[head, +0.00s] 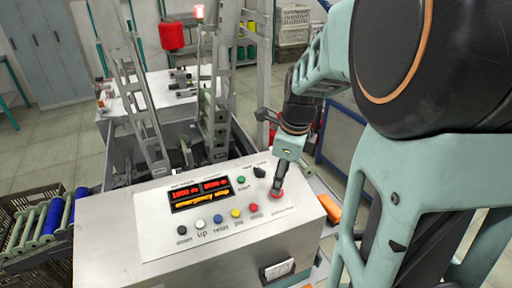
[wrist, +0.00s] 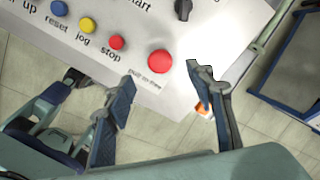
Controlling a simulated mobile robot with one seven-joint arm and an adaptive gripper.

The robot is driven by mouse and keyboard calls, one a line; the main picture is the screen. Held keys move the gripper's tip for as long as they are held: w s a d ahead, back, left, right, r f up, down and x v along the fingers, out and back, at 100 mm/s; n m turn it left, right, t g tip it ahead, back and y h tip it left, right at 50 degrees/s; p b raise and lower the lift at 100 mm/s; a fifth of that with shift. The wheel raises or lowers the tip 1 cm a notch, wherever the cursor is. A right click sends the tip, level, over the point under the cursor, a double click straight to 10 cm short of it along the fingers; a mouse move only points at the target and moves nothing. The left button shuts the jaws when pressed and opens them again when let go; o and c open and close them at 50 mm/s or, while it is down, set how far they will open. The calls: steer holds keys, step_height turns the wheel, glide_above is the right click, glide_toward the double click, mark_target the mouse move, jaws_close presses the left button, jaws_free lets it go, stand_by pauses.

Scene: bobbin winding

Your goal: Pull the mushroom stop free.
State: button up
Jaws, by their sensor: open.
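The mushroom stop is a red round button (wrist: 159,63) near the edge of the light grey control panel (wrist: 215,45). In the head view the red button (head: 277,195) shows partly behind my gripper at the panel's right end. My gripper (wrist: 160,80) is open, its two fingers apart on either side of the button's line in the wrist view. It also shows in the head view (head: 275,190), pointing down over the button. Nothing is between the fingers that I can see as gripped. Whether a finger touches the button I cannot tell.
The panel display (head: 201,194) reads "emergency stop" in yellow under red figures. Smaller coloured buttons and a black knob (head: 260,172) sit close by. A blue-framed cart (head: 342,135) stands behind at the right.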

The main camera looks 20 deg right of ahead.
steer(key=shift+b+x, duration=2.2)
steer(key=shift+x, duration=1.45)
steer(key=shift+c, duration=0.3)
